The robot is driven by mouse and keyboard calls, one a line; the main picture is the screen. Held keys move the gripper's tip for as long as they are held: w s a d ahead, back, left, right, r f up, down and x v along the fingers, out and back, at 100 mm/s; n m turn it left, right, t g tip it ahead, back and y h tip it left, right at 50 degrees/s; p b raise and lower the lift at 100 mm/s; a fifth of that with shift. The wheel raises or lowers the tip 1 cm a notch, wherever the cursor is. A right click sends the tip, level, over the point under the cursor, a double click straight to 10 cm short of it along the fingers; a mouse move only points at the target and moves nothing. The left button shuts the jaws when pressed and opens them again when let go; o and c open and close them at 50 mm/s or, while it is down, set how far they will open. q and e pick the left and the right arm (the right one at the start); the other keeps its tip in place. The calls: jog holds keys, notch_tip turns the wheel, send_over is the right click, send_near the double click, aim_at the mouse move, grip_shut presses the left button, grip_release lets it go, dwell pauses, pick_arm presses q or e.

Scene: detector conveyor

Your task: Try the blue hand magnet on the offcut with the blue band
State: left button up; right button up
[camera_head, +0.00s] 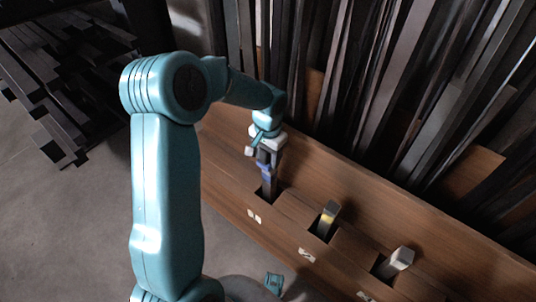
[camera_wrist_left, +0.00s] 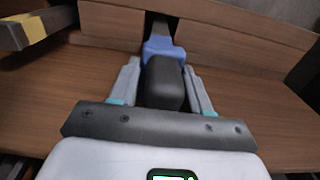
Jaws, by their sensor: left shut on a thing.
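My left gripper (camera_head: 264,160) comes in from the left and is shut on the blue hand magnet (camera_head: 265,170). In the left wrist view its fingers (camera_wrist_left: 162,75) stand on either side of the magnet's black grip (camera_wrist_left: 164,84), with the blue part (camera_wrist_left: 162,50) beyond. A grey offcut (camera_head: 269,187) stands in the left slot of the wooden rack, right under the magnet. The magnet covers its upper part, so a blue band on it cannot be made out apart from the magnet. Whether they touch is unclear. My right gripper is not in view.
The wooden rack (camera_head: 300,212) also holds a yellow-banded offcut (camera_head: 328,217) in the middle slot and a pale grey one (camera_head: 397,260) at the right. Long dark bars (camera_head: 365,75) lean behind the rack. More dark stock (camera_head: 60,80) lies at the far left.

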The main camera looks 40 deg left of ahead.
pick_arm(q)
jog(key=shift+f+b, duration=0.35)
jog(key=shift+f, duration=0.25)
jog(key=shift+r, duration=0.15)
dwell(0.7)
jog(key=shift+r+p, duration=4.05)
jog(key=shift+r, duration=0.9)
